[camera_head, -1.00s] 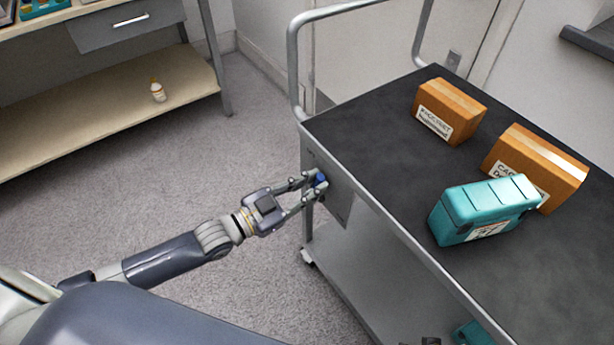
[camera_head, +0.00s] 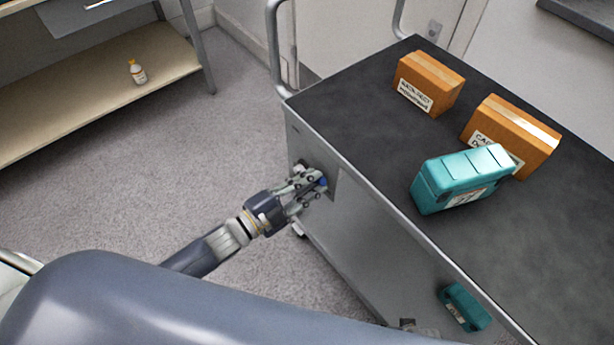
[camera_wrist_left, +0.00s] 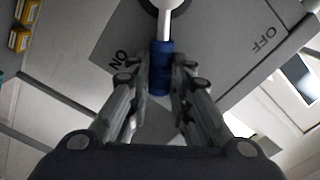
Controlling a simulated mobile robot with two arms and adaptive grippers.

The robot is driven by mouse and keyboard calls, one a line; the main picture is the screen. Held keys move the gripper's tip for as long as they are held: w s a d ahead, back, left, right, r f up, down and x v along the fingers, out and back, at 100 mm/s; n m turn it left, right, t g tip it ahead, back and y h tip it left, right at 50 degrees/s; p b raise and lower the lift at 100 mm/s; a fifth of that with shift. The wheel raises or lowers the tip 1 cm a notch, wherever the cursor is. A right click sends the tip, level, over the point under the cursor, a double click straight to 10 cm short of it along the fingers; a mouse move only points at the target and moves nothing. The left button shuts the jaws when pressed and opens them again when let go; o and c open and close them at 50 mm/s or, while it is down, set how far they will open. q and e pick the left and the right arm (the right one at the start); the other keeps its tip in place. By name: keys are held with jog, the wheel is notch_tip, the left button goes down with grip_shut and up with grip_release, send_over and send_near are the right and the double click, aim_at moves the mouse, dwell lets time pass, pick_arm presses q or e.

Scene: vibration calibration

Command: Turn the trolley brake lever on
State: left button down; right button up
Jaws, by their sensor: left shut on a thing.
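The brake lever has a blue grip (camera_head: 323,182) on the side panel of the grey trolley (camera_head: 370,235). In the left wrist view a pale shaft runs from a round pivot at the top edge down to the blue grip (camera_wrist_left: 161,68). The plate (camera_wrist_left: 215,50) behind it reads ON at left and OFF at right; the lever lies between the two words, nearer ON in the picture. My left gripper (camera_head: 314,183) is shut on the blue grip; its fingers (camera_wrist_left: 160,90) flank the grip in the wrist view. My right gripper is not in view.
The trolley's dark top (camera_head: 350,105) bears two cardboard boxes (camera_head: 428,84) (camera_head: 510,135) and a teal case (camera_head: 462,178). A smaller teal case (camera_head: 464,307) sits lower down. A shelf (camera_head: 95,90) with a bottle (camera_head: 137,72) stands at left. Carpet between is clear.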

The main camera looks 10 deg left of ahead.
pick_arm(q)
jog(key=shift+s+d+f+m, duration=0.1)
jog(key=shift+d+f+m, duration=0.1)
jog(key=shift+m, duration=0.2)
jog(key=shift+f, duration=0.1)
jog(key=c, duration=1.4)
grip_release()
jog(key=shift+c, duration=0.2)
jog(key=shift+a, duration=0.1)
jog(key=v, duration=1.2)
